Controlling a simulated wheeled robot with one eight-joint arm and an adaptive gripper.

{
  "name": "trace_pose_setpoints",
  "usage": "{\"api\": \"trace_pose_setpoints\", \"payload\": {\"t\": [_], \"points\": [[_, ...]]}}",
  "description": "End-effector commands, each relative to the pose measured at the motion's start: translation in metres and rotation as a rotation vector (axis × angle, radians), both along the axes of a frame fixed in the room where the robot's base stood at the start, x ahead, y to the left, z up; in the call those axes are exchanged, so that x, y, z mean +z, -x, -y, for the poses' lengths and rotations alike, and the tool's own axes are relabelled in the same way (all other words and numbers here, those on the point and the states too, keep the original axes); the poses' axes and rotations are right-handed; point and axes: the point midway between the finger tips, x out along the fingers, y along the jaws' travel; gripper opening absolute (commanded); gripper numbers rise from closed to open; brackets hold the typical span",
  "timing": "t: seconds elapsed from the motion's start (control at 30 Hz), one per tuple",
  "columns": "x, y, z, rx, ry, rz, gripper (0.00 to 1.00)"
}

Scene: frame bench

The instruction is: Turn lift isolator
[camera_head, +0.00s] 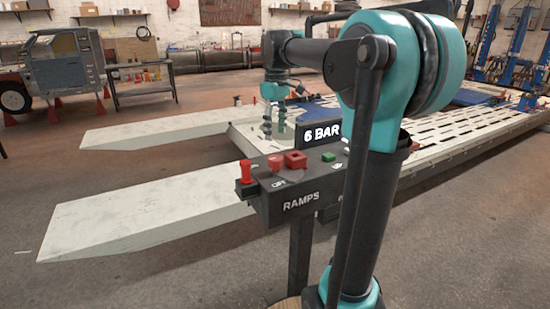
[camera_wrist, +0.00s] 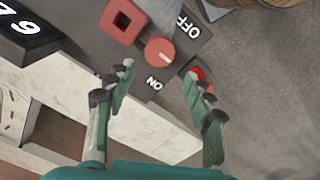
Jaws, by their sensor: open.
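The isolator is a round red knob (camera_wrist: 160,52) with a pale line on its face, between the OFF and ON labels in the wrist view. In the head view the knob (camera_head: 277,163) sits near the left end of the dark control box (camera_head: 300,202) marked RAMPS. My gripper (camera_wrist: 161,77) is open and empty. Its two fingers point toward the box, one on each side of the knob in the picture, and appear apart from it. In the head view my gripper (camera_head: 273,136) hangs above and behind the box.
A red square block (camera_wrist: 122,20) with a hole stands beside the knob. A red plunger-like part (camera_head: 246,172) is at the box's left end. A green button (camera_head: 328,156) and a 6 BAR display (camera_head: 321,134) are to the right. Pale ramps (camera_head: 150,215) lie beyond.

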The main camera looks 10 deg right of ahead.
Motion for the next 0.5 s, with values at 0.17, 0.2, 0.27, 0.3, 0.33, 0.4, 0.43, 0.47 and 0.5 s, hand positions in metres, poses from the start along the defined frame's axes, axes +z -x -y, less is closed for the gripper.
{"api": "trace_pose_setpoints", "payload": {"t": [0.17, 0.2, 0.27, 0.3, 0.33, 0.4, 0.43, 0.47, 0.5], "points": [[-0.037, 0.0, 0.0, 0.0, 0.0, 0.0, 0.53], [-0.044, 0.0, 0.0, -0.001, 0.0, 0.0, 0.53], [-0.056, 0.0, 0.0, -0.001, 0.0, 0.0, 0.53], [-0.063, 0.0, 0.0, -0.001, 0.0, 0.0, 0.53], [-0.068, 0.0, 0.0, -0.001, 0.0, 0.0, 0.53], [-0.078, 0.0, 0.0, -0.001, 0.0, 0.0, 0.53], [-0.083, 0.0, 0.0, -0.001, 0.0, 0.0, 0.53], [-0.086, 0.0, 0.0, -0.001, 0.0, 0.0, 0.53], [-0.09, 0.0, 0.0, -0.001, 0.0, 0.0, 0.53]]}}
